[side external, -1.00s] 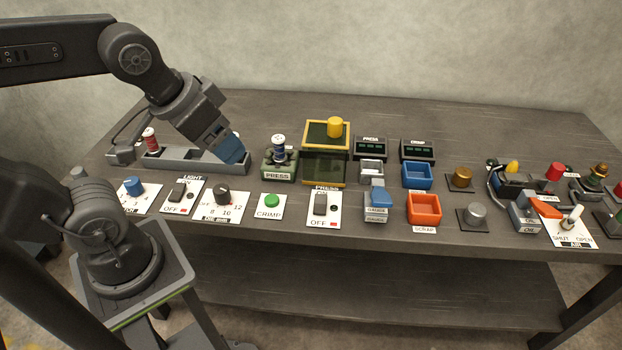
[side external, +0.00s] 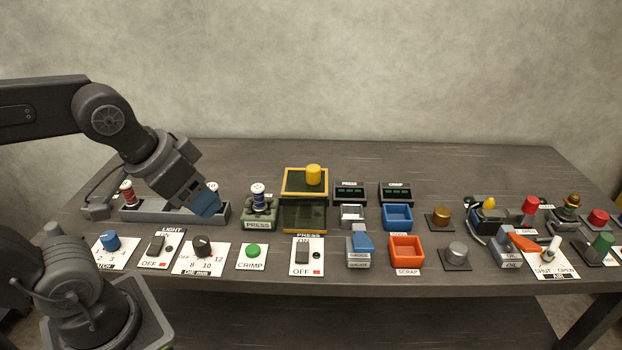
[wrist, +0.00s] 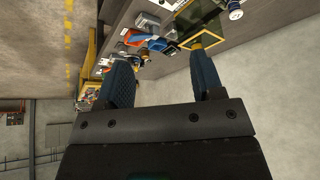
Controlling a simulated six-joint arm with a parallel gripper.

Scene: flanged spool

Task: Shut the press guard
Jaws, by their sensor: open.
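The press guard (side external: 304,213) is a yellow-framed box with dark see-through panels and a yellow knob (side external: 313,174) on top. It stands just right of the green press (side external: 260,214), which carries an upright spool (side external: 258,194) with a white top. In the wrist view the guard's dark panel (wrist: 197,19) and yellow frame show at the top, beyond the right finger. My gripper (side external: 207,203) has blue fingers and is at the right end of the grey spool tray, left of the press and apart from the guard. In the wrist view its fingers (wrist: 160,58) are spread with nothing between them.
The grey tray (side external: 150,213) holds a red spool (side external: 127,192) and another partly hidden behind my gripper. Switch plates and the green CRIMP button (side external: 253,251) line the front. A blue bin (side external: 397,217) and orange scrap bin (side external: 405,250) stand right of the guard.

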